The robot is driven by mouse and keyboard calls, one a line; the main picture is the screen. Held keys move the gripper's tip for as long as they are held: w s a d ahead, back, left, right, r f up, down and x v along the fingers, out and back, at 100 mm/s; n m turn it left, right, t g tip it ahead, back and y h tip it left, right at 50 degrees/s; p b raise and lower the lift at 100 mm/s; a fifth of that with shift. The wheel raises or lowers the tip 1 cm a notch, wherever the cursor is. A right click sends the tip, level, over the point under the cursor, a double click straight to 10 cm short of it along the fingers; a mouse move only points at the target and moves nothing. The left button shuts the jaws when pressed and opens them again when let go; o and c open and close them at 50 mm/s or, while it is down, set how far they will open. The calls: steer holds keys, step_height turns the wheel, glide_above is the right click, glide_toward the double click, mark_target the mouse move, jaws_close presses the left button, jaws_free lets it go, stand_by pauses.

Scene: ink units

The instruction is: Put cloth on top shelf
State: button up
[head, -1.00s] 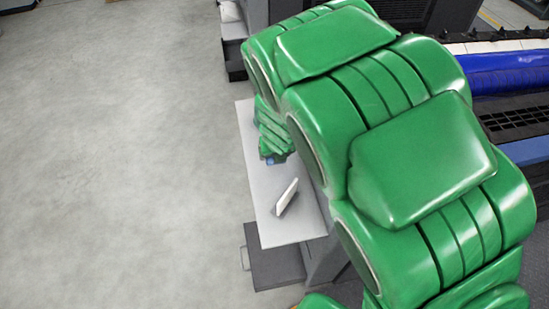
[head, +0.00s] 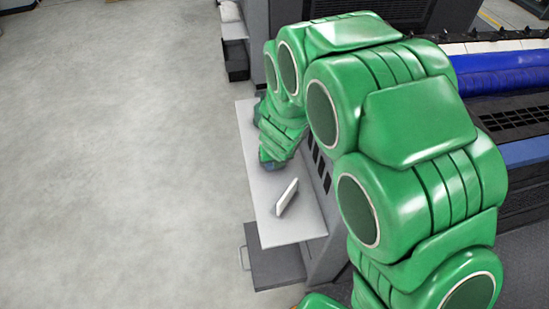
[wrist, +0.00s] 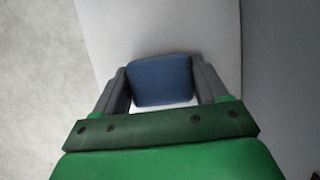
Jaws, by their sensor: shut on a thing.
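A dark blue cloth (wrist: 160,80), folded to a block shape, sits between the two grey fingers of my gripper (wrist: 160,72) in the wrist view. The fingers are shut on its left and right sides. Below it in the wrist view is a pale flat surface (wrist: 110,25). In the head view my arm's end is over the far part of the white tabletop (head: 278,226); the arm mostly hides the gripper and cloth there. I cannot tell which surface is the top shelf.
A white tilted panel (head: 287,197) stands on the near part of the tabletop. A dark grey drawer (head: 275,268) juts out below. Grey machine sides stand right of the tabletop. A shelf unit (head: 233,30) stands beyond it. The concrete floor (head: 110,160) at left is clear.

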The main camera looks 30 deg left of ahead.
steer(key=shift+f, duration=0.1)
steer(key=o, duration=1.1)
steer(key=v, duration=1.2)
steer(key=shift+c, duration=0.5)
